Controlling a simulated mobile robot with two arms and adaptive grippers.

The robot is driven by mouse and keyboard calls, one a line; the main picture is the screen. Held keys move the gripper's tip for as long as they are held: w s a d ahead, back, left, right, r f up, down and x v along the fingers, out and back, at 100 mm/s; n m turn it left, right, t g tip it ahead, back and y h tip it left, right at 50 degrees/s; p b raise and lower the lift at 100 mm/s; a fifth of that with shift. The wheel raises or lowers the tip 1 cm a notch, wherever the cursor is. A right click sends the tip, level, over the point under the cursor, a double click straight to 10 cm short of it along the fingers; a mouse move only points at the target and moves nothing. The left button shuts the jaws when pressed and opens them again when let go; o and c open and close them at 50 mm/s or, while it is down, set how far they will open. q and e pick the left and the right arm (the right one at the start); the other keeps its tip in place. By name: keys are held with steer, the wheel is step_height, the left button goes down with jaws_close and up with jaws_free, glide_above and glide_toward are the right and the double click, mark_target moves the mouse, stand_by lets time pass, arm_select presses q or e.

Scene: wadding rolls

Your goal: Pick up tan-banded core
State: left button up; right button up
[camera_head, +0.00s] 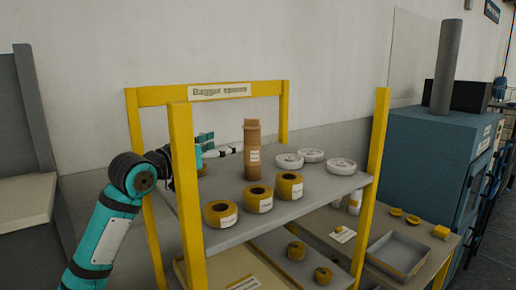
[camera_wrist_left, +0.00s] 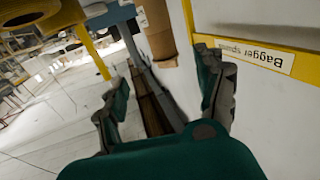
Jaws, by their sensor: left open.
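A tall tan tube (camera_head: 252,152) with a white label, the likeliest tan-banded core, stands upright on the grey top shelf (camera_head: 320,193). No separate band is clear on it. In the left wrist view the tube (camera_wrist_left: 157,30) is partly cut off at the top edge, beyond my fingers. My left gripper (camera_head: 212,148) reaches in past the yellow front post, which partly hides it. It is left of the tube and apart from it. Its two fingers stand wide apart with nothing between them in the left wrist view (camera_wrist_left: 165,95). My right gripper is not in view.
Yellow rolls (camera_head: 258,198) line the shelf front; white rolls (camera_head: 312,155) lie right of the tube. A yellow post (camera_head: 186,185) stands close to my left arm. A signed crossbar (camera_head: 220,91) spans the back. A grey tray (camera_head: 398,255) sits lower right.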

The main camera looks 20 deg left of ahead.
mark_target(247, 137)
arm_select(q)
steer(key=p+x, duration=0.1)
steer(key=x, duration=0.2)
steer(key=p+x, duration=0.1)
steer(key=x, duration=0.3)
steer(key=shift+w+a+f, duration=0.1)
steer(key=shift+w+a, duration=0.1)
steer(key=shift+w+d+p, duration=0.25)
steer(key=shift+w+p, duration=0.1)
steer(key=shift+w+d+p, duration=0.1)
steer(key=shift+w+p, duration=0.2)
steer(key=shift+p, duration=0.05)
steer(key=p+x, duration=0.2)
steer(key=x, duration=0.1)
steer(key=shift+w, duration=0.4)
steer(key=shift+w+d+f, duration=0.2)
steer(key=shift+w, duration=0.2)
steer(key=shift+s, duration=0.1)
steer(key=shift+c, duration=1)
jaws_close()
